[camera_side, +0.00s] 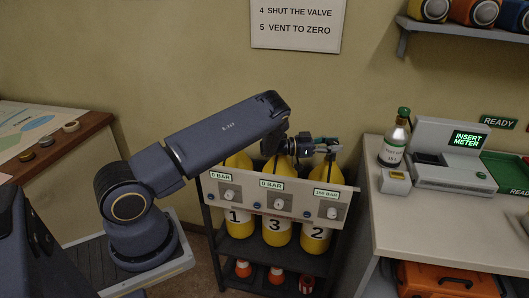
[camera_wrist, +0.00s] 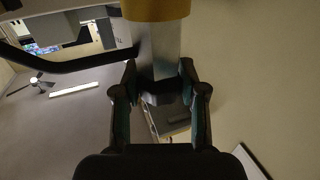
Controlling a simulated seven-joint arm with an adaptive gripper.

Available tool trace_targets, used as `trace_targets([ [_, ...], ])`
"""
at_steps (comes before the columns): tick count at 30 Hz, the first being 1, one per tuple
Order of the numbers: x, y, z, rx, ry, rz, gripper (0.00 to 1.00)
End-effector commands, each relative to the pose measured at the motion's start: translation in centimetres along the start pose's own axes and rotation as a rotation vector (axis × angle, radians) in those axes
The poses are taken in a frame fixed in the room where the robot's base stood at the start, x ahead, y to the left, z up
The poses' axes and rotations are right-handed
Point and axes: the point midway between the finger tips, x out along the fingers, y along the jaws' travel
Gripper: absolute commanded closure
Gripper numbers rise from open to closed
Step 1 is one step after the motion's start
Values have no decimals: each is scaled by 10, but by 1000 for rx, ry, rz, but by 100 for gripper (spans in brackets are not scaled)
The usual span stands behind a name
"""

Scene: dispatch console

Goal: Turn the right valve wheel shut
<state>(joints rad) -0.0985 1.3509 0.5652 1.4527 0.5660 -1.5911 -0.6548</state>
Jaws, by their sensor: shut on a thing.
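Three yellow cylinders stand in a rack, labelled 1 (camera_side: 235,217), 3 (camera_side: 276,225) and 2 (camera_side: 317,234) from left to right. My gripper (camera_side: 327,146) is at the top of the right cylinder, number 2. In the wrist view its two fingers are closed on the dark valve wheel (camera_wrist: 160,97), one on each side. A pale metal stem (camera_wrist: 160,45) and a yellow band show beyond the wheel. The wheel is mostly hidden by my gripper in the side view. The left and middle displays read 0 BAR; the right display (camera_side: 327,193) shows a higher BAR value.
The panel (camera_side: 258,198) with knobs crosses the cylinders' front. At right, a counter (camera_side: 430,215) holds a green-capped bottle (camera_side: 395,140) and a machine reading INSERT METER (camera_side: 455,160). A shelf (camera_side: 465,32) is above. A wooden table (camera_side: 55,150) is at left.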

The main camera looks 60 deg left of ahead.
Motion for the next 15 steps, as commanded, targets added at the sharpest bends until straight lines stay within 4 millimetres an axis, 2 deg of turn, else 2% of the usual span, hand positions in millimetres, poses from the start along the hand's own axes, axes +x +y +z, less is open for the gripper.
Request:
trace_targets([
  [1, 0, 0, 0, 1, 0, 0, 93],
  [2, 0, 0, 0, 1, 0, 0, 55],
  [3, 0, 0, 0, 1, 0, 0, 51],
  [9, 0, 0, 0, 1, 0, -1, 32],
  [15, 0, 0, 0, 0, 0, -2, 32],
])
